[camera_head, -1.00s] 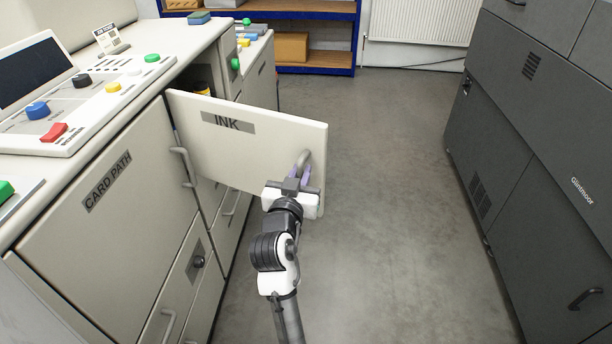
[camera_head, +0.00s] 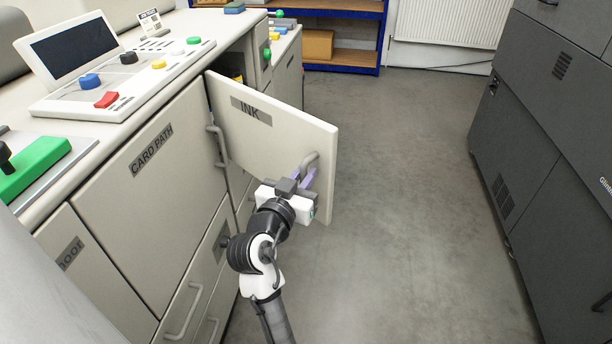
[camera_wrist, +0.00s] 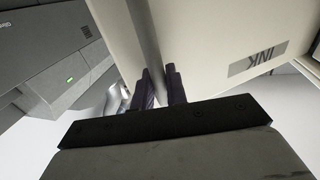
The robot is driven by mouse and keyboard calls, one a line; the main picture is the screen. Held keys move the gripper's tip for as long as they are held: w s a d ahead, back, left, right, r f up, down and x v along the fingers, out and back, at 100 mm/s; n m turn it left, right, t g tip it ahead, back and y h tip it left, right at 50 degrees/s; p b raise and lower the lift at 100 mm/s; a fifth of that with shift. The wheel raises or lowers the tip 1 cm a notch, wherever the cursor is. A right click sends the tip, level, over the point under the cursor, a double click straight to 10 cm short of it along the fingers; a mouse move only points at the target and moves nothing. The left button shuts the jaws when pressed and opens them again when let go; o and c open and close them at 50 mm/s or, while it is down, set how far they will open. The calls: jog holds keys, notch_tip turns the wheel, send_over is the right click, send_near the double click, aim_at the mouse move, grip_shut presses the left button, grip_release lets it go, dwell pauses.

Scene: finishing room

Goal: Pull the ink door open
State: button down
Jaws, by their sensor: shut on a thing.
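The ink door (camera_head: 270,124) is a cream panel with a grey INK label. It stands swung out from the cream machine, hinged on its left side, with a dark opening behind its top left corner. Its grey bar handle (camera_head: 311,160) is near the free right edge. My gripper (camera_head: 306,178), with purple fingers, is shut on this handle. In the wrist view the two dark purple fingers (camera_wrist: 159,90) stand on either side of the grey bar, and the door (camera_wrist: 215,35) fills the upper right. The fingertips are partly hidden there.
The CARD PATH door (camera_head: 150,170) is closed, left of the ink door, with its handle (camera_head: 216,145) close by. A control panel (camera_head: 130,85) lies on top of the machine. A dark grey cabinet (camera_head: 545,130) stands right. The grey floor (camera_head: 410,200) between is clear.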

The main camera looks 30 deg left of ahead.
jog(key=shift+a, duration=0.1)
jog(key=c, duration=1.5)
grip_release()
jog(key=shift+s+d, duration=0.35)
jog(key=shift+s, duration=1.95)
jog(key=shift+s+d, duration=0.35)
jog(key=shift+s, duration=1.9)
jog(key=shift+s+d, duration=0.35)
jog(key=shift+s, duration=1.95)
